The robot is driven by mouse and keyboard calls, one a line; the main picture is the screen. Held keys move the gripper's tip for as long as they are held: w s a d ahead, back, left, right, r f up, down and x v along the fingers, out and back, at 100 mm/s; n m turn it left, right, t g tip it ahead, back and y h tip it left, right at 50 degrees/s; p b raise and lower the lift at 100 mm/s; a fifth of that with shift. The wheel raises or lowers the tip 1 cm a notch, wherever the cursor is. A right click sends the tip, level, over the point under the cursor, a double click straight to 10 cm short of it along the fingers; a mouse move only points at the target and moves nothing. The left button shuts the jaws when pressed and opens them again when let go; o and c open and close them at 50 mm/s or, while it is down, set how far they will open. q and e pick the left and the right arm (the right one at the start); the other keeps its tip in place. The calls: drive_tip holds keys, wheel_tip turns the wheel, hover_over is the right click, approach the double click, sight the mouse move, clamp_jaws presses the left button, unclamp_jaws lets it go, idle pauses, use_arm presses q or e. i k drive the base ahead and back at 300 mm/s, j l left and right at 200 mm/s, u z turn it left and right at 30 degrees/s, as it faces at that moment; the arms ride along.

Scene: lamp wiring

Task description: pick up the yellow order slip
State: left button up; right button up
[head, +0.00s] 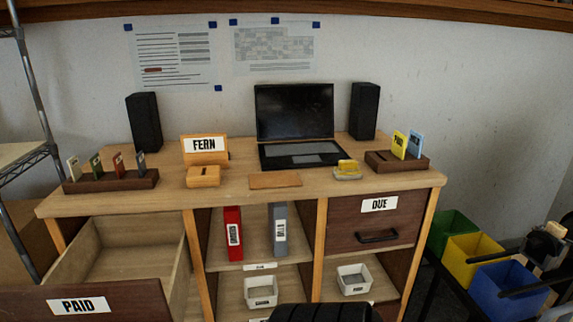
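The yellow order slip (400,144) stands upright in the dark wooden holder (385,166) at the right end of the desk top. A blue slip (415,144) stands close beside it on the right in the same holder. My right gripper (483,278) is at the lower right, in front of the coloured bins, well below and to the right of the slip. Its two dark fingers are spread apart with nothing seen between them. My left gripper is not in view.
A laptop (295,112), speaker (364,110) and yellow-topped item (347,169) are near the holder. Another slip holder (110,182) stands at left. The PAID drawer (85,303) is pulled out; the DUE drawer (372,232) is shut. Coloured bins (475,255) stand at right.

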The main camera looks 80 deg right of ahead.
sight(399, 141)
drive_tip(key=z, duration=3.2)
drive_tip(key=i+l, duration=0.1)
drive_tip(key=i, duration=0.2)
drive_tip(key=i+l+z, duration=0.1)
drive_tip(key=i, duration=0.25)
